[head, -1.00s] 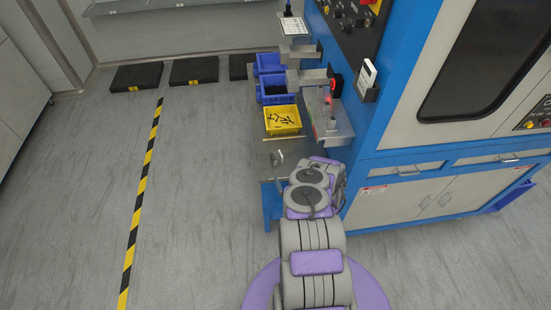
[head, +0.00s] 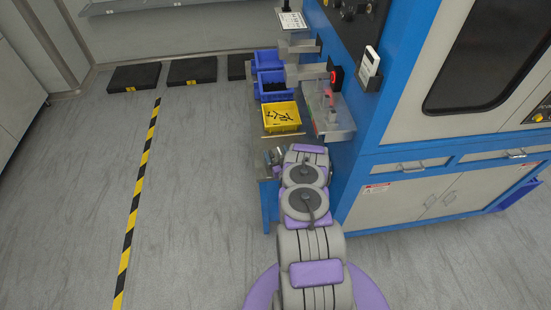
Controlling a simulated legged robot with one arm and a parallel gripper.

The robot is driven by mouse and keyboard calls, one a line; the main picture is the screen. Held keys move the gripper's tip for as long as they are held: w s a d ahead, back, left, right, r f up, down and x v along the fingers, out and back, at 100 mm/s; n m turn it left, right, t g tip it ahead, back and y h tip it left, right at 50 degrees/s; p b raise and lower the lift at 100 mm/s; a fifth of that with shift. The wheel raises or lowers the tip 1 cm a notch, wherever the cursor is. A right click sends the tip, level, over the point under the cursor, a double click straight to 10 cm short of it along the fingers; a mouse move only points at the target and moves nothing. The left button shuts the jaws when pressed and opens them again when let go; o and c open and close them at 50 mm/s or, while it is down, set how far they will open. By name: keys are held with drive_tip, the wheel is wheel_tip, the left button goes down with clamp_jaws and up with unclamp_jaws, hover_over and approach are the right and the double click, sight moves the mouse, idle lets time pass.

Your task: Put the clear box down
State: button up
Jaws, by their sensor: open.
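My gripper (head: 275,156) shows only in small part, at the far end of my arm over the low blue-framed stand, in front of the yellow bin; its jaws look open. I cannot make out a clear box with certainty; my arm hides part of the stand's top. A greyish, partly see-through tray-like part (head: 336,122) sits to the right of the yellow bin, against the machine, and I cannot tell whether it is a box.
A yellow bin (head: 282,128) with dark parts stands beyond my gripper, with two blue bins (head: 272,96) behind it. The large blue-and-white machine (head: 418,190) blocks the right. Open floor lies left, crossed by a yellow-black stripe (head: 137,195).

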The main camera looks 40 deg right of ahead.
drive_tip(key=shift+w, duration=0.5)
drive_tip(key=shift+a, duration=0.1)
drive_tip(key=shift+r, duration=0.1)
drive_tip(key=shift+c, duration=0.4)
drive_tip(key=c, duration=1.1)
